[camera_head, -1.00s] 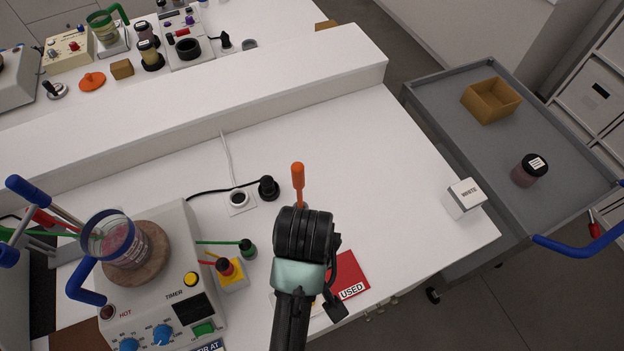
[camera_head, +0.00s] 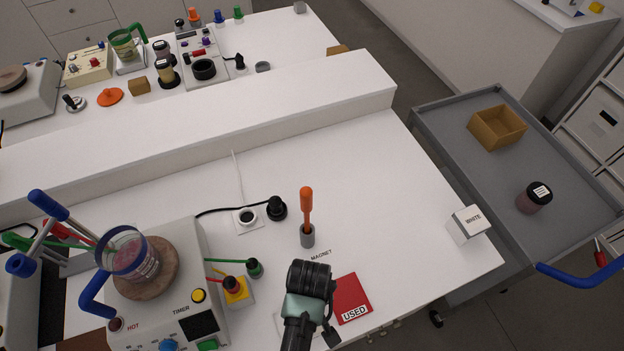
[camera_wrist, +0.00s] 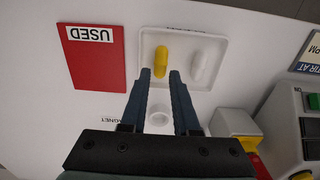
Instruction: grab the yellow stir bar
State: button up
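The yellow stir bar (camera_wrist: 160,62) lies in a shallow white tray (camera_wrist: 222,42) in the wrist view. A white stir bar (camera_wrist: 198,66) lies beside it on the right. My gripper (camera_wrist: 160,73) is open and empty, with its two fingers apart. In the wrist picture the fingertips appear just below the yellow bar, one to each side of its near end. I cannot tell their height above the tray. In the head view my gripper (camera_head: 308,278) is seen from above; its fingers and the yellow bar are hidden.
A red card marked USED (camera_head: 351,297) lies beside the tray. An orange-handled stick (camera_head: 306,204) stands in a grey holder (camera_head: 307,237) behind my gripper. A hotplate (camera_head: 190,270) with a beaker (camera_head: 128,254) stands left.

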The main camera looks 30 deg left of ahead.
jog(key=shift+f, duration=0.75)
grip_shut()
